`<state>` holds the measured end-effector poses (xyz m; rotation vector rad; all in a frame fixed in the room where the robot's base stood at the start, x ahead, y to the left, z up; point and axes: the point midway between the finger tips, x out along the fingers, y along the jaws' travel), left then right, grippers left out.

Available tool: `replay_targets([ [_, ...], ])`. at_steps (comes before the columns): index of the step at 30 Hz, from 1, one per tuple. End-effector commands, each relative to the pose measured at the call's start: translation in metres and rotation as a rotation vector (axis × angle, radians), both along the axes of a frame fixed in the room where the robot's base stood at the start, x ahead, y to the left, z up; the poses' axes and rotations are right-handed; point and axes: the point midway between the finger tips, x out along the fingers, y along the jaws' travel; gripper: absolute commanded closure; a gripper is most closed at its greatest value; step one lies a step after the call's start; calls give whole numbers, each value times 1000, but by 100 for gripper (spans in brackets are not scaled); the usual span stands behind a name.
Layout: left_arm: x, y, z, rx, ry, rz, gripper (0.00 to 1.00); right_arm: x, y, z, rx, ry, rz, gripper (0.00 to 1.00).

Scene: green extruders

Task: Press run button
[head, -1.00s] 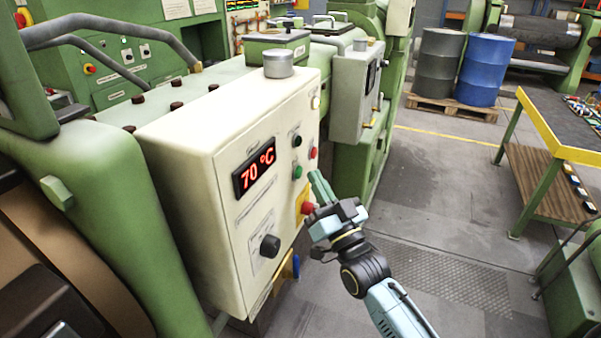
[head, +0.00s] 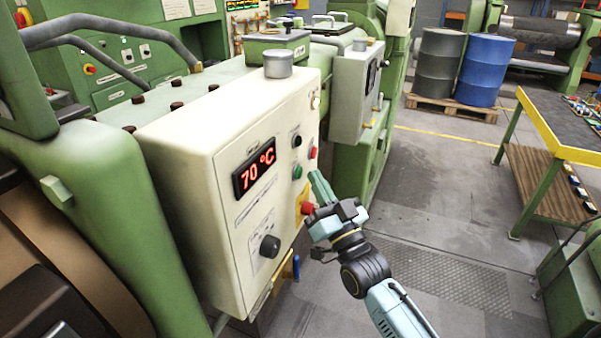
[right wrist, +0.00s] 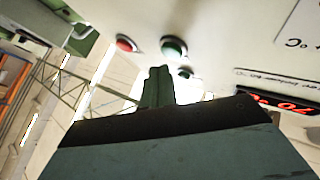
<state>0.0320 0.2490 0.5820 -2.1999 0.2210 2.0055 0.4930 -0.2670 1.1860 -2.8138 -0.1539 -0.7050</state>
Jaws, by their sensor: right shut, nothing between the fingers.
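The cream control box (head: 225,225) carries a red 70 °C display (head: 254,168). A green button (head: 297,172) sits on its panel right of the display, with a red button (head: 313,153) beside it and a black one (head: 296,141) above. My right gripper (head: 316,176) is shut and empty, its fingertips just right of and below the green button, apparently short of the panel. In the right wrist view the shut fingers (right wrist: 158,86) point toward the green button (right wrist: 173,47), with the red button (right wrist: 125,43) to its left. No label saying run is readable. My left gripper is not in view.
A red emergency stop on a yellow plate (head: 303,207) sits close behind my right gripper. A black knob (head: 270,246) is lower on the panel. A workbench (head: 560,150) stands at the right, and drums (head: 484,70) stand behind. The floor between is clear.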

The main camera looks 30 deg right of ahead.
Motion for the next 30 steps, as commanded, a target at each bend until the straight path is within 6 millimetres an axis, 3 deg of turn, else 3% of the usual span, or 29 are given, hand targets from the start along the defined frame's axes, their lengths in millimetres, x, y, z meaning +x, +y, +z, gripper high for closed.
replay_targets([
  [30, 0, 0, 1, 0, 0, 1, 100, 7, 6, 0, 1, 0, 0, 100],
])
